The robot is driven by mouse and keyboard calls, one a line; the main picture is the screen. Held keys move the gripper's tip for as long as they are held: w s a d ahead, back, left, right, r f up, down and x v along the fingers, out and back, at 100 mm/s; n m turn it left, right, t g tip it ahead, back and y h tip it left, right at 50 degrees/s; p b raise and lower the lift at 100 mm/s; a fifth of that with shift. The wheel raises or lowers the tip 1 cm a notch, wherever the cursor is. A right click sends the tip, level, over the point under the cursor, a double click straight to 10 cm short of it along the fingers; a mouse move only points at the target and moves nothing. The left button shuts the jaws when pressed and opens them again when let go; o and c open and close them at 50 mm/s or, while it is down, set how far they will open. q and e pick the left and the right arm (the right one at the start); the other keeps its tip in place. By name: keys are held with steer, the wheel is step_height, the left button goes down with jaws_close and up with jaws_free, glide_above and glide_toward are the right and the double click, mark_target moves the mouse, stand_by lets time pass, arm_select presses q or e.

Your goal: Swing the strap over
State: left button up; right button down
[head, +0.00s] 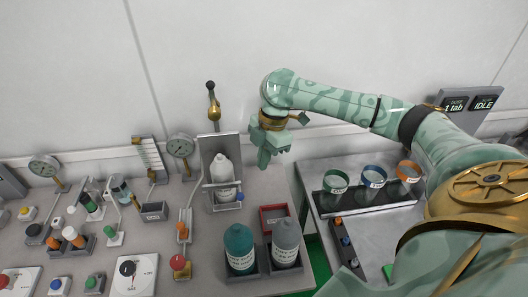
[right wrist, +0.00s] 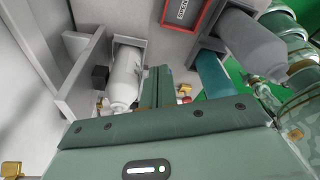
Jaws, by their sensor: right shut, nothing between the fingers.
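A white bottle (head: 222,172) stands in a grey upright holder (head: 209,150) on the bench. A pale grey bar, which looks like the strap (head: 211,185), runs low across the bottle's front. A small blue knob (head: 240,197) is at the holder's lower right. I cannot tell whether the strap is latched. My right gripper (head: 264,163) is shut and empty, pointing down to the right of the holder and apart from it. In the right wrist view its fingers (right wrist: 156,88) are together, with the white bottle (right wrist: 126,78) to their left. My left gripper is not in view.
Gauges, switches and small vials crowd the left bench. Three ringed cups stand in a rack (head: 350,207) at right.

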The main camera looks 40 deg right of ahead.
arm_select(q)
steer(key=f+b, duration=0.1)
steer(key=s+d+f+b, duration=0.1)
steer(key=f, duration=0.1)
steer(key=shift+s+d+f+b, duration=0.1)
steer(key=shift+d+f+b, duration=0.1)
steer(key=shift+b, duration=0.2)
arm_select(e)
steer(key=a+f, duration=0.4)
steer(key=f, duration=0.2)
steer(key=shift+w+a+f, duration=0.15)
steer(key=shift+w+a, duration=0.05)
steer(key=shift+a, duration=0.15)
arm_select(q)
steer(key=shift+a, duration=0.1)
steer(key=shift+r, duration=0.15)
